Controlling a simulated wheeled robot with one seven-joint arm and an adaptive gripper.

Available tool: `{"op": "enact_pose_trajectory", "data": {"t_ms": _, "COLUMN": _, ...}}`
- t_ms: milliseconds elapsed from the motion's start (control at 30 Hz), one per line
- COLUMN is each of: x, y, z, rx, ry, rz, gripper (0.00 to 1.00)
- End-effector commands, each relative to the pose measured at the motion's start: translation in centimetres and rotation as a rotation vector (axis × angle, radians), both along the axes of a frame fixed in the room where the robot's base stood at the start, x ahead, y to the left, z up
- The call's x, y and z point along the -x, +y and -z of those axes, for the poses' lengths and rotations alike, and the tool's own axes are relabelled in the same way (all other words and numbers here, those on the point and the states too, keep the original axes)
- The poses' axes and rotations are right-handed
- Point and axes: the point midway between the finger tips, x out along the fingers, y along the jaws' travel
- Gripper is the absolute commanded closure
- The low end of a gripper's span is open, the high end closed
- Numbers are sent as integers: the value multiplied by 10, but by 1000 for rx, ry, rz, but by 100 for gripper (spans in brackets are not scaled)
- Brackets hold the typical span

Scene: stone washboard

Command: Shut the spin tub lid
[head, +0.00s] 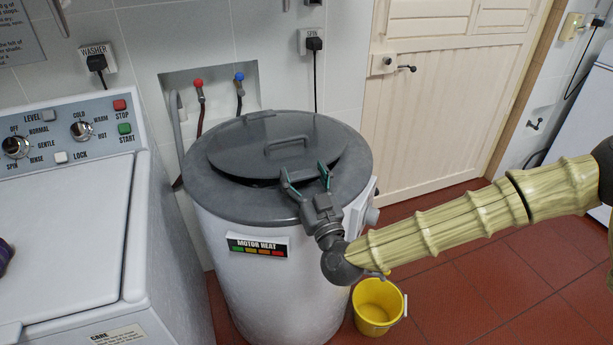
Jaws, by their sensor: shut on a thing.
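The spin tub (265,285) is a white drum with a dark grey top, standing in the middle of the head view. Its round grey lid (240,150) has a bar handle (288,143) and a hinge at the back. The lid sits low over the opening, slightly tilted, with a dark gap under its front edge. My gripper (304,171) is at the lid's front right edge, its green-tipped fingers spread around part of it and shut on the lid. The exact contact at the fingertips is too small to see.
A white washer (70,235) with a control panel stands close on the left. A yellow bucket (378,303) is on the red tile floor at the tub's lower right. Red and blue taps are in a wall recess behind. A cream door (450,80) is at the back right.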

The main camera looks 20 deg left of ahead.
Motion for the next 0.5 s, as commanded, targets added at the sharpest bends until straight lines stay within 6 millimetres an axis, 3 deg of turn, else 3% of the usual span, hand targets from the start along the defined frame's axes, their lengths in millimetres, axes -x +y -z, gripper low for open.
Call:
{"op": "enact_pose_trajectory", "data": {"t_ms": 200, "x": -1, "y": 0, "z": 0, "rx": 0, "ry": 1, "rz": 1, "gripper": 72}}
{"op": "enact_pose_trajectory", "data": {"t_ms": 233, "x": -1, "y": 0, "z": 0, "rx": 0, "ry": 1, "rz": 1, "gripper": 25}}
{"op": "enact_pose_trajectory", "data": {"t_ms": 333, "x": -1, "y": 0, "z": 0, "rx": 0, "ry": 1, "rz": 1, "gripper": 7}}
{"op": "enact_pose_trajectory", "data": {"t_ms": 500, "x": 0, "y": -1, "z": 0, "rx": 0, "ry": 1, "rz": 1, "gripper": 7}}
